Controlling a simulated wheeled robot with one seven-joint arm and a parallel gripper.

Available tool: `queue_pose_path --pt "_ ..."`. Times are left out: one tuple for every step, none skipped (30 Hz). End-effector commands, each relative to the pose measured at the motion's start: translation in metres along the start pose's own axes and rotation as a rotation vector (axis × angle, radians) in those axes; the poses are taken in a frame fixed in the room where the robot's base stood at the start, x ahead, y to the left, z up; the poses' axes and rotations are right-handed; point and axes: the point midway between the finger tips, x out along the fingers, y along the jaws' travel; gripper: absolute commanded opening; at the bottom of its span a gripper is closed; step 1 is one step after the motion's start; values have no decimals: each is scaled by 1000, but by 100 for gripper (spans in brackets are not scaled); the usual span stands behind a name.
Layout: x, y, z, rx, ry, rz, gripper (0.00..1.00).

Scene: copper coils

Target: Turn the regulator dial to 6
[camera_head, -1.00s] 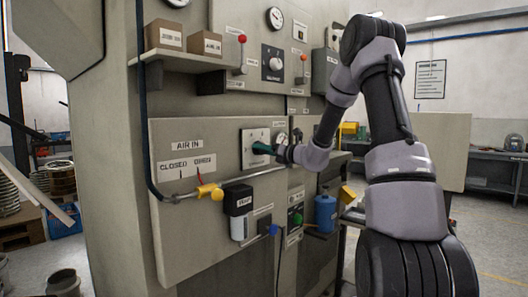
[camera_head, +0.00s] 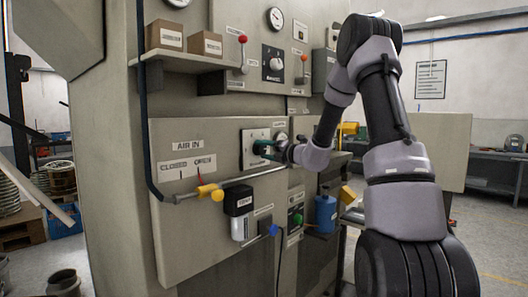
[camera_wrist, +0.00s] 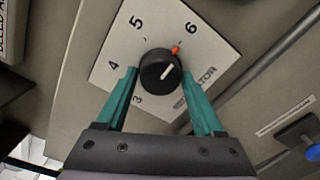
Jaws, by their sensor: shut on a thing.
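The regulator dial is a round black knob (camera_wrist: 160,71) with a white pointer line, on a pale square plate (camera_wrist: 113,75) marked 3, 4, 5 and 6 in the wrist view. The line points to the upper right, towards the red-orange mark (camera_wrist: 176,49) near the 6. My gripper (camera_wrist: 160,73) has its two teal fingers on either side of the knob and is shut on it. In the head view my gripper (camera_head: 263,149) is at the regulator plate (camera_head: 247,157); its hand and fingers hide much of the dial there.
Below the plate are a pipe with a yellow valve (camera_head: 210,191) and a black-topped filter unit (camera_head: 238,200). A blue knob (camera_wrist: 313,152) is at the lower right in the wrist view. A shelf with two boxes (camera_head: 163,36) juts out above.

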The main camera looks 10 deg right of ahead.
Motion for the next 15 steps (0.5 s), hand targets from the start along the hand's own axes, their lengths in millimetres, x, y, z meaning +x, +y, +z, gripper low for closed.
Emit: queue_pose_path --pt "-1 -1 -1 4 1 -3 14" --pt "-1 -1 -1 6 1 -3 13" --pt "-1 -1 -1 7 1 -3 13" --pt "-1 -1 -1 7 1 -3 13" --pt "-1 -1 -1 7 1 -3 13" --pt "-1 -1 -1 7 1 -3 13" --pt "-1 -1 -1 7 1 -3 13" --pt "0 -1 -1 7 1 -2 13" --pt "0 -1 -1 7 1 -3 13" --pt "0 -1 -1 7 1 -3 13" --pt "-1 -1 -1 7 1 -2 13" --pt "0 -1 -1 7 1 -3 13" --pt "0 -1 -1 7 1 -2 80" --pt "0 -1 -1 7 1 -2 92" --pt "0 -1 0 7 1 -2 98"
